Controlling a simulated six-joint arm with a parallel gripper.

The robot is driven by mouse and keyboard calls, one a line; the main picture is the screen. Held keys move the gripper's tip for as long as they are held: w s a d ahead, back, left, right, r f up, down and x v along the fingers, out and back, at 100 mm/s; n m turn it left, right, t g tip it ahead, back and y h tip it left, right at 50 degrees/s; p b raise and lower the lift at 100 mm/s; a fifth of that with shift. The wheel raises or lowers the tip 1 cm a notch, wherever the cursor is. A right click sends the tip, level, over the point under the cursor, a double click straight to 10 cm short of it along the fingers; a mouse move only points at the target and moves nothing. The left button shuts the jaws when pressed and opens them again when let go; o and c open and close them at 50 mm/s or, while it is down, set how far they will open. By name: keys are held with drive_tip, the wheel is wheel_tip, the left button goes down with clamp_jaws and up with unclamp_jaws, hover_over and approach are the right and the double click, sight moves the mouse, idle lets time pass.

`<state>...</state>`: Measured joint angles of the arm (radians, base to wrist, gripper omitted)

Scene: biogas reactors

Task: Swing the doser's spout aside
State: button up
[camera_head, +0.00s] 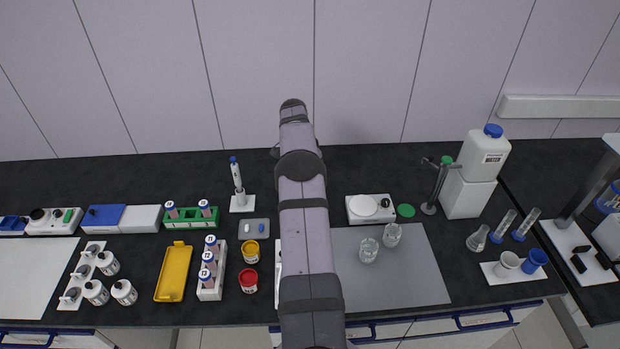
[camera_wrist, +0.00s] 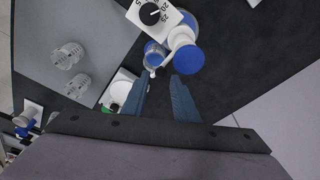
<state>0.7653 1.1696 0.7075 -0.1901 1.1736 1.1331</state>
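The doser (camera_wrist: 181,38) shows at the top of the wrist view. It has a white body, a large blue cap and a white plate with a black dial (camera_wrist: 150,14). A smaller blue-and-clear part (camera_wrist: 154,53) sits beside the body, with a small pale tip that may be the spout. In the head view I cannot make out the doser; my arm covers that area. My gripper (camera_wrist: 160,85) is open and empty, its two blue-grey fingers pointing toward the doser. The fingertips appear just short of the blue parts, with no clear contact.
Two glass beakers (camera_head: 368,250) (camera_head: 393,235) stand on a grey mat (camera_head: 420,285) right of my arm. A white device with a round plate (camera_head: 364,207) is behind them. Yellow (camera_head: 250,252) and red (camera_head: 248,281) jars stand left of the arm. Dark bench shows bare behind.

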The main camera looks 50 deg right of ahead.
drive_tip(key=shift+r+p, duration=1.25)
drive_tip(key=shift+r, duration=1.05)
drive_tip(key=shift+f, duration=0.1)
